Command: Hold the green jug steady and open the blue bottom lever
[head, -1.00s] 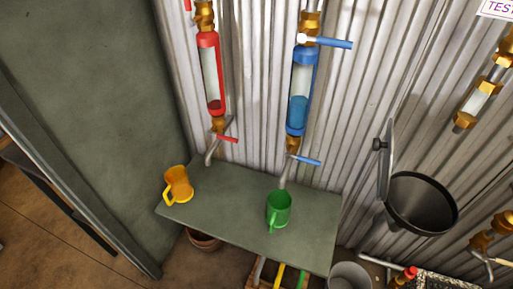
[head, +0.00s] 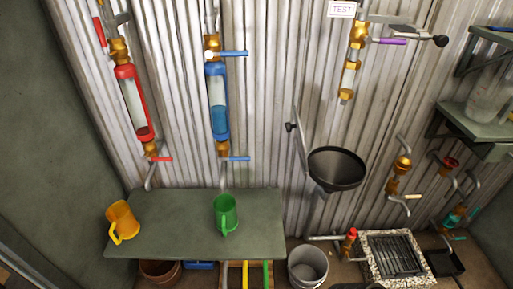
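The green jug (head: 226,215) stands upright on a grey-green shelf, its handle toward me. It is below the outlet pipe of the blue-framed sight tube (head: 217,105), which holds blue liquid in its lower part. The blue bottom lever (head: 237,158) sticks out to the right from the brass valve under that tube. A blue top lever (head: 234,53) also points right, at the upper valve. Neither of my grippers is in view.
A yellow jug (head: 122,222) stands at the left of the shelf (head: 170,210), below a red-framed tube (head: 133,102) with a red lever (head: 162,159). A black funnel (head: 336,170) juts from the wall at right. A grey bucket (head: 307,267) and a floor grate (head: 396,255) lie below.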

